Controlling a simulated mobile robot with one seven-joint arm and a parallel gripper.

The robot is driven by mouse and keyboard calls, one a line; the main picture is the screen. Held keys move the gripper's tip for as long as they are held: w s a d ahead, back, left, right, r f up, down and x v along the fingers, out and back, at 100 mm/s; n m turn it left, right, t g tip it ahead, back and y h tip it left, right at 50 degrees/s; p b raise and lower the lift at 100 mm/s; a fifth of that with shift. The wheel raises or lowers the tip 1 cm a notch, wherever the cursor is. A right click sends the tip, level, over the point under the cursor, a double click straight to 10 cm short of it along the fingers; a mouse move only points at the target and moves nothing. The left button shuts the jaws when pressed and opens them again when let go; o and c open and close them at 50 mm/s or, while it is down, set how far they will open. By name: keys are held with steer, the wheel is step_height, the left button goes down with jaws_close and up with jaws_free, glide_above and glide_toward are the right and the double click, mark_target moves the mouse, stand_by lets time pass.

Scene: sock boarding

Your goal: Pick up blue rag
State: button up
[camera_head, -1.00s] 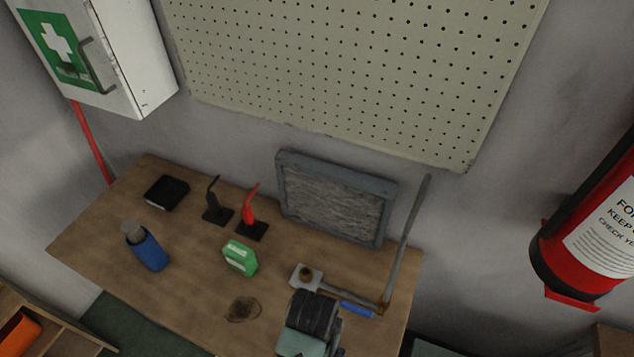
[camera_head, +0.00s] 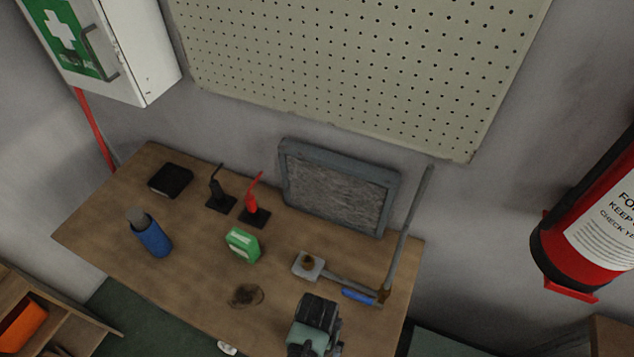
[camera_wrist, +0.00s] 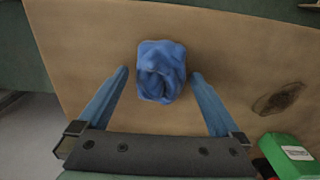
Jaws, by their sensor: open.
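The blue rag (camera_wrist: 161,72) lies crumpled on the wooden table in the wrist view, near a table edge. My gripper (camera_wrist: 160,76) is open, with one blue finger on each side of the rag and a gap to it on both sides. The rag reaches a little past the fingertips. I cannot tell how high the tips are above the table. In the head view the end of my arm (camera_head: 314,325) is at the bottom, and the rag and fingers do not show there.
The table (camera_head: 190,300) holds a green box (camera_head: 243,245), a blue bottle (camera_head: 153,240), a black and a red upright tool (camera_head: 253,210), a grey framed panel (camera_head: 335,190) and a blue-handled tool (camera_head: 357,295). A dark stain (camera_wrist: 278,98) lies beside the rag. Bare wood surrounds the rag.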

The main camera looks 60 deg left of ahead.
steer(key=c, duration=1.3)
steer(key=shift+r, duration=0.1)
step_height(320, 180, up, 10)
steer(key=shift+f, duration=0.1)
